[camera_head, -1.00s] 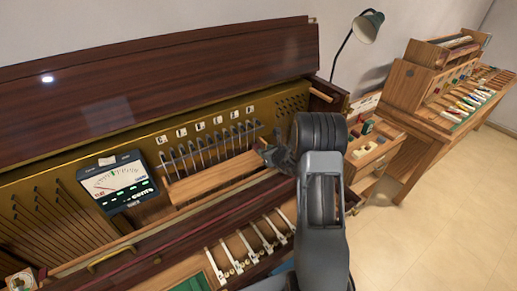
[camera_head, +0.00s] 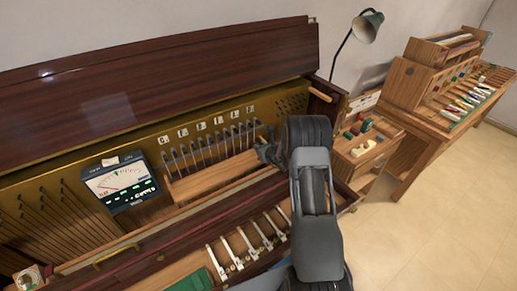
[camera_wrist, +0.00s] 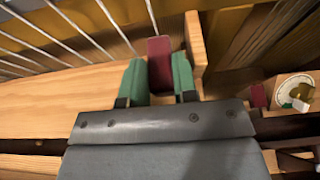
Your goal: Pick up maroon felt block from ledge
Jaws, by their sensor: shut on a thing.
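The maroon felt block (camera_wrist: 160,62) shows in the wrist view, upright between the green pads of my gripper (camera_wrist: 159,76). Both pads are against its sides. The block is over the right end of the pale wooden ledge (camera_wrist: 60,105), beside a small wooden end piece. I cannot tell whether it still touches the ledge. In the head view my gripper (camera_head: 268,153) is at the right end of the ledge (camera_head: 215,176), inside the piano case. My arm and gripper hide the block there.
Thin metal rods (camera_wrist: 95,15) stand close behind the ledge. A second maroon piece (camera_wrist: 258,96) lies to the right in the wrist view. A tuner meter (camera_head: 120,183) is at left. A desk lamp (camera_head: 367,27) and a rack of coloured blocks (camera_head: 362,145) stand at right.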

